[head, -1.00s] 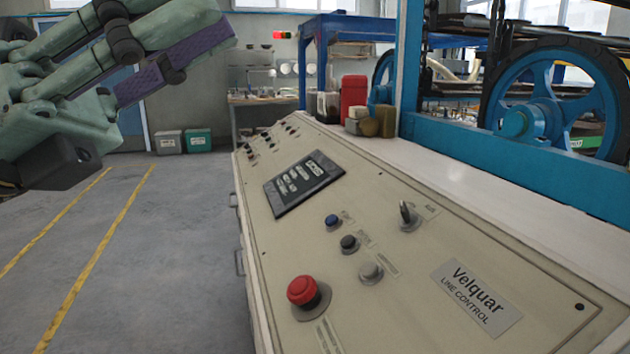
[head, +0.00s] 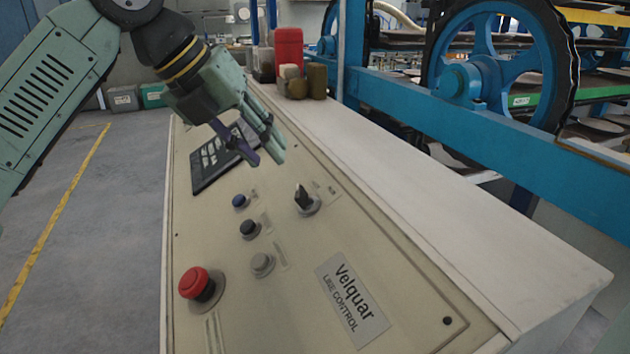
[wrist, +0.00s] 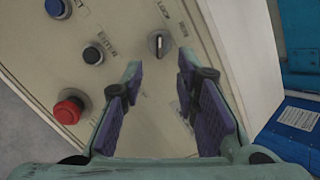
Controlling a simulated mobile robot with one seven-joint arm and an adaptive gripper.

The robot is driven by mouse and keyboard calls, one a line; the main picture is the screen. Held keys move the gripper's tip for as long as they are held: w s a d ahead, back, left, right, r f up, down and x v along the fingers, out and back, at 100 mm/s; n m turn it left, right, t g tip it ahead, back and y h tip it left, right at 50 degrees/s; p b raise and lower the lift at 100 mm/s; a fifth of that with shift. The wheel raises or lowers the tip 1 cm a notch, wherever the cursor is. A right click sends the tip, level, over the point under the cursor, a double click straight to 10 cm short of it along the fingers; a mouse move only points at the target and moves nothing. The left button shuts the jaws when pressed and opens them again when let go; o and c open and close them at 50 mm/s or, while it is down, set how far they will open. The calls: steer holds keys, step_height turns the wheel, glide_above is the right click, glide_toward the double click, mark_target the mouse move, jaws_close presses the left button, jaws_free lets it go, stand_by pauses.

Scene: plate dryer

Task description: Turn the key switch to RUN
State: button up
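The key switch (head: 306,200) is a dark key in a round silver collar on the sloped beige panel (head: 400,318). It has a small label beside it. In the wrist view the key switch (wrist: 159,43) lies beyond the fingertips, in line with the gap between them. My gripper (head: 266,160) is above the panel, up and left of the key switch in the head view, not touching it. In the wrist view its purple-padded fingers (wrist: 160,78) are apart with nothing between them.
A blue button (head: 240,201), black button (head: 249,229), grey button (head: 262,263) and red mushroom button (head: 195,283) stand left of the key. A dark keypad (head: 208,164) lies partly behind my gripper. A blue machine frame (head: 450,105) with a wheel stands behind the panel.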

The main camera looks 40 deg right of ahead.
mark_target(297, 189)
steer(key=p+x, duration=0.2)
steer(key=x, duration=0.8)
steer(key=shift+d+f, duration=0.15)
steer(key=shift+f, duration=0.2)
steer(key=shift+c, duration=0.5)
jaws_close()
